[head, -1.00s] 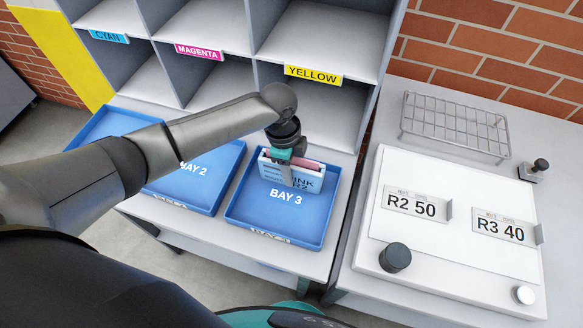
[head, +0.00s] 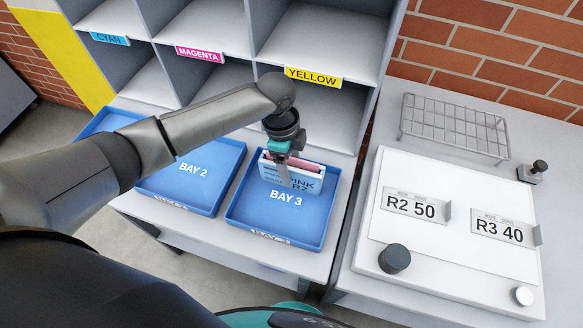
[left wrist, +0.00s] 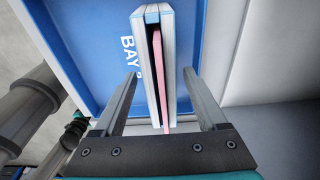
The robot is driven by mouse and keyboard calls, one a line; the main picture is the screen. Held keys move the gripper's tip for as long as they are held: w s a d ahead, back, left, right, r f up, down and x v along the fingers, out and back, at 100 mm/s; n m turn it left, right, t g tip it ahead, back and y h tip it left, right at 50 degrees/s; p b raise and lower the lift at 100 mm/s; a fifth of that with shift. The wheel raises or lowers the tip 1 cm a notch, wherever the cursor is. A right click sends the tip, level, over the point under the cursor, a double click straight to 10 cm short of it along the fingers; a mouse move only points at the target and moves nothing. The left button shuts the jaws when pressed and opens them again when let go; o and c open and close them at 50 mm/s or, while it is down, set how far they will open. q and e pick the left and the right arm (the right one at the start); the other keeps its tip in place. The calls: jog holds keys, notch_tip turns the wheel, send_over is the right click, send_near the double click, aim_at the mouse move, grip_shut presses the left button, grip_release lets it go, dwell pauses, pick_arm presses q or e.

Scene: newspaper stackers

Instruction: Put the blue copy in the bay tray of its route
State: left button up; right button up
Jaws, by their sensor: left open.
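An upright, white-sided item (head: 312,181) marked "PINK R2" stands in the BAY 3 tray (head: 320,232), with pink showing along its top. In the left wrist view the item (left wrist: 141,70) shows white sides, a pink sheet and a small blue part between them. I cannot make out a separate blue copy. My left gripper (head: 288,180) is over the tray. In the left wrist view its fingers (left wrist: 160,75) are open, one on each side of the item, with gaps. My right gripper is not in view.
The BAY 2 tray (head: 212,205) lies to the left, partly behind my arm. A shelf with CYAN, MAGENTA and YELLOW (head: 313,76) labels rises behind. To the right are a white board (head: 440,262) with R2 50 and R3 40 plates, and a wire rack (head: 455,125).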

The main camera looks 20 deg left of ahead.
pick_arm(q)
jog(key=r, duration=0.6)
jog(key=a+r+p, duration=0.1)
jog(key=r, duration=0.2)
jog(key=shift+r, duration=0.1)
